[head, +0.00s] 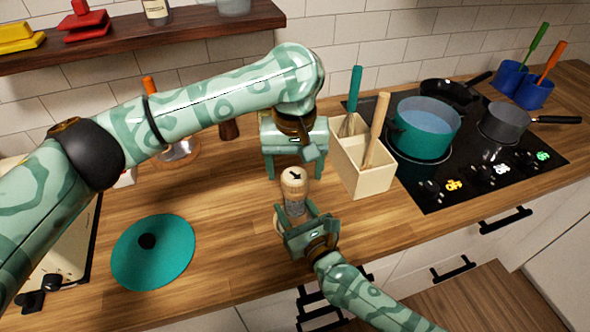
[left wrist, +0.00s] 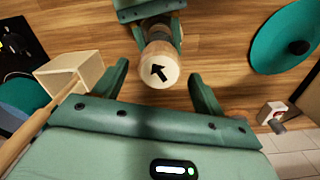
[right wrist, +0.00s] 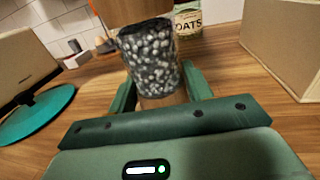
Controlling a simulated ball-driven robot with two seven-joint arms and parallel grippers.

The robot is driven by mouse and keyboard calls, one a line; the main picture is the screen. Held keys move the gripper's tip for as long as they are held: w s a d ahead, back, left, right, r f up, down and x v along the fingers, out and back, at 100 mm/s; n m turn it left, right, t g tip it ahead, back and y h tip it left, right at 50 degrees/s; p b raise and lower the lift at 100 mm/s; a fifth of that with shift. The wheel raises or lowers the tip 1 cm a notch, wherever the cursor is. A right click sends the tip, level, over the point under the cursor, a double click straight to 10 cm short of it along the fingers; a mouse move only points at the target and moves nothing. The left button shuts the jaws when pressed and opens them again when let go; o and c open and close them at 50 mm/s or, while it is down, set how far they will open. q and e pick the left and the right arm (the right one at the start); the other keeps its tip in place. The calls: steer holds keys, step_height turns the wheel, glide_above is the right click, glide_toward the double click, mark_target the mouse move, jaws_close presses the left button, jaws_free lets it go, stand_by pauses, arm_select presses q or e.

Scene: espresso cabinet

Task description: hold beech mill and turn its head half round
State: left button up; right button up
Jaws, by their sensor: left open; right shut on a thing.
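The beech mill (head: 294,190) stands upright on the wooden counter. Its pale head has a black arrow on top, which points up and left in the left wrist view (left wrist: 160,72). The right wrist view shows its clear body with dark and white grains (right wrist: 152,58). My right gripper (head: 300,216) is shut on the mill's lower body from the front. My left gripper (head: 296,172) is open, above and behind the mill. In the left wrist view its fingers stand on either side of the head, with gaps, apparently not touching it.
A cream utensil holder (head: 365,182) stands close right of the mill, with tall handles rising from it. Beyond it are the black hob (head: 455,180) and a teal pot (head: 425,128). A teal disc (head: 155,262) lies left, with clear counter between it and the mill.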

arm_select(q)
steer(key=shift+f, duration=0.65)
steer(key=c, duration=1)
steer(key=shift+m, duration=0.4)
